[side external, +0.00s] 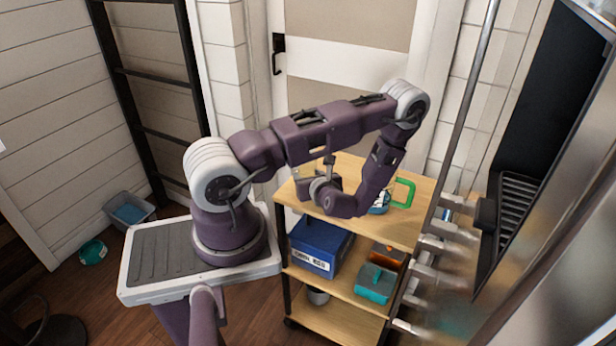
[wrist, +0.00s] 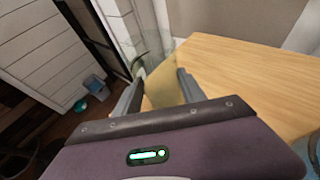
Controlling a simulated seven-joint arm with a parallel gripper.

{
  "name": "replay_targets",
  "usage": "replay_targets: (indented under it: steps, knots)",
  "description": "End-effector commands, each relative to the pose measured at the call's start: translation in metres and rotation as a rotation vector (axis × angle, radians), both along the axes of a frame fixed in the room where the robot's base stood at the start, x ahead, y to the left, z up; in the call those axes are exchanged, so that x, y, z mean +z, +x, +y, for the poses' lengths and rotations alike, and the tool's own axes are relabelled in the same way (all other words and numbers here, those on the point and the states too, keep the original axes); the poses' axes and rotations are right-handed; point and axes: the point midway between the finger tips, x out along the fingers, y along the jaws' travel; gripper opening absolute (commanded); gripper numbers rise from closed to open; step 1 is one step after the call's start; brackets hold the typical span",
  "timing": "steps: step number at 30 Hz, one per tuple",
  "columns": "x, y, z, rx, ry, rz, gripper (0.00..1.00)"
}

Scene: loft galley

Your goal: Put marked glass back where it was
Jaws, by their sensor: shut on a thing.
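My gripper (wrist: 160,76) is shut on a clear, slightly yellowish glass (wrist: 162,90), seen between the two fingers in the wrist view. Its outline is faint against the wood, and I cannot make out a mark on it. The glass is near the edge of the wooden cart top (wrist: 235,75); I cannot tell whether it touches the surface.
A blue and white item (side external: 380,204) and a green handle-like frame (side external: 404,191) are on the cart top, right of my wrist. A blue box (side external: 318,245) and a teal container (side external: 374,284) sit on the shelf below. A bin (side external: 130,209) stands on the floor. Metal handles (side external: 440,245) crowd the right.

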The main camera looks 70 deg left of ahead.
Motion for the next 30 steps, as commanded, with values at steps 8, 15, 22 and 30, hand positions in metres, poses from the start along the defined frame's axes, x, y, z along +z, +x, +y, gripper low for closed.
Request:
replay_targets:
  steps: [8, 15, 22, 30]
  knots:
    - [-0.002, 0.0, 0.0, 0.0, 0.0, 0.0, 0.69]
    - [0.001, 0.0, 0.0, 0.0, 0.0, -0.001, 0.69]
    - [0.019, 0.001, -0.043, -0.004, 0.0, -0.001, 0.69]
    - [0.046, 0.001, -0.071, 0.039, 0.008, -0.038, 0.69]
